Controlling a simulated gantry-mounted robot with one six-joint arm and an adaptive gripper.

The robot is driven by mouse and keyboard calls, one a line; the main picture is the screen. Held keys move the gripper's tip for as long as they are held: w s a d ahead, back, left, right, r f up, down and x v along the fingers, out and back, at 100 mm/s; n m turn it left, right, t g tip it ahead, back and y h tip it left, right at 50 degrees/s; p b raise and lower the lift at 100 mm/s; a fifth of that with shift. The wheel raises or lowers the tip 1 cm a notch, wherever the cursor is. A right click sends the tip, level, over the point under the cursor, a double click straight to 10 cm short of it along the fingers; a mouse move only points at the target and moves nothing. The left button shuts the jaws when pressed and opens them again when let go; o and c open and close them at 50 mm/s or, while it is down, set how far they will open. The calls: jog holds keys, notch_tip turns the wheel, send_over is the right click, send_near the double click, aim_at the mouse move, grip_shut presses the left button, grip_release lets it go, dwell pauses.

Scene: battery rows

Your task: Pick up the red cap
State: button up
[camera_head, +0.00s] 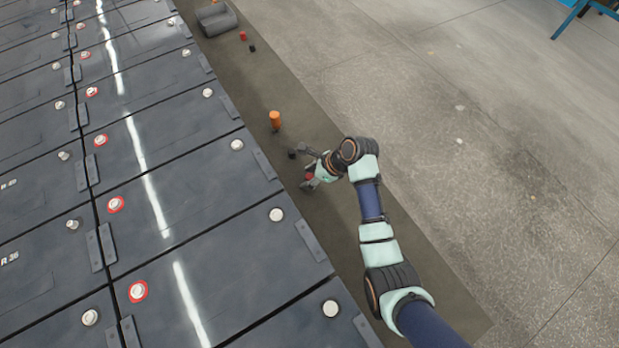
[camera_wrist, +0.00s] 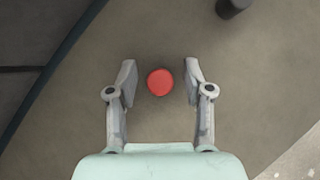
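A red cap (camera_wrist: 160,82) shows in the wrist view as a round red top, between the two fingers of my gripper (camera_wrist: 159,84). There is a visible gap on each side of it, so the fingers are open and apart from it. In the head view, the red cap (camera_head: 309,176) is partly hidden by my gripper (camera_head: 308,168), which is low over the dark strip beside the battery rows. I cannot tell the exact height of the fingertips relative to the cap.
A black cap (camera_wrist: 232,6) is close by at the upper right of the wrist view. An orange cylinder (camera_head: 275,120) stands farther along the strip. Another small red piece (camera_head: 242,36) and a black one (camera_head: 252,48) lie near a grey object (camera_head: 215,19). Batteries (camera_head: 170,140) fill the left.

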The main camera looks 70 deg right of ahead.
aim_at(309, 176)
jog(key=c, duration=0.6)
jog(key=shift+r, duration=0.1)
notch_tip(309, 176, up, 20)
jog(key=p, duration=0.8)
